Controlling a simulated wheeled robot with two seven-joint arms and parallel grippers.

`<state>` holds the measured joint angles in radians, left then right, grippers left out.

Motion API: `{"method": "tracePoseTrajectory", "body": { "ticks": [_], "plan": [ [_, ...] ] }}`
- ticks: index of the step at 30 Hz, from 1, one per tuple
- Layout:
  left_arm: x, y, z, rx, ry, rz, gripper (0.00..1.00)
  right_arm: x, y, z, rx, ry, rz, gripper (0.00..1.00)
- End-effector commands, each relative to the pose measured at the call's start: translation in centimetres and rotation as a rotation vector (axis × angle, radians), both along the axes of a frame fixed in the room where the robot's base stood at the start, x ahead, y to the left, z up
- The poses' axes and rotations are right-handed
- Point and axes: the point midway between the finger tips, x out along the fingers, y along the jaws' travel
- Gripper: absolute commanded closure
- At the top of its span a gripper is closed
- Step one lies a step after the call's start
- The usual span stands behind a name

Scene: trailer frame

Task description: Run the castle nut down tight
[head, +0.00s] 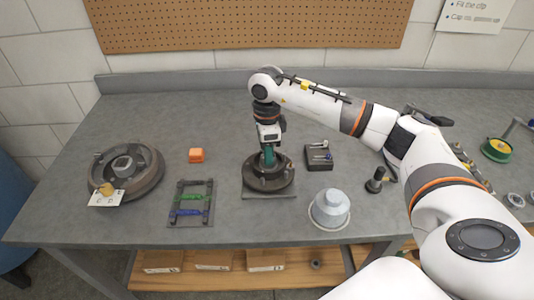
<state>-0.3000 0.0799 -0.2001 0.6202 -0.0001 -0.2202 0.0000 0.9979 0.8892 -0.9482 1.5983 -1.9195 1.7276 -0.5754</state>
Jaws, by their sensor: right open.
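My right gripper (268,140) comes down from above over a dark round hub (253,184), which sits on a square plate (268,196) near the bench's middle. The gripper is open. A teal upright part (269,155) stands between its tips and the hub's centre; I cannot tell whether the gripper touches it. The castle nut cannot be made out on the hub, as the gripper and teal part cover the centre. My left gripper is not in view.
A brake drum (148,180) with a white card (101,201) is at left. The back-left bench is clear.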

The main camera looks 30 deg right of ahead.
Motion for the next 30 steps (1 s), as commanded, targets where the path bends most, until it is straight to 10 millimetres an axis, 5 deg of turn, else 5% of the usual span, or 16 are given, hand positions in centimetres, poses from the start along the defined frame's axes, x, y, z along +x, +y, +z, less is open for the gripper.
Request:
{"method": "tracePoseTrajectory", "body": {
  "ticks": [9,15,30],
  "plan": [
    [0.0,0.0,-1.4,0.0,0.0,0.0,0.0,0.1,0.0,6.8,0.0,-0.007,-0.001,0.54],
    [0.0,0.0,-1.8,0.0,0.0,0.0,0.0,0.1,-0.1,9.4,0.0,-0.003,-0.003,0.54],
    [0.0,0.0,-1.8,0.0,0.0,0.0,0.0,0.0,-0.1,10.2,-0.001,0.0,-0.003,0.54]
  ]
}}
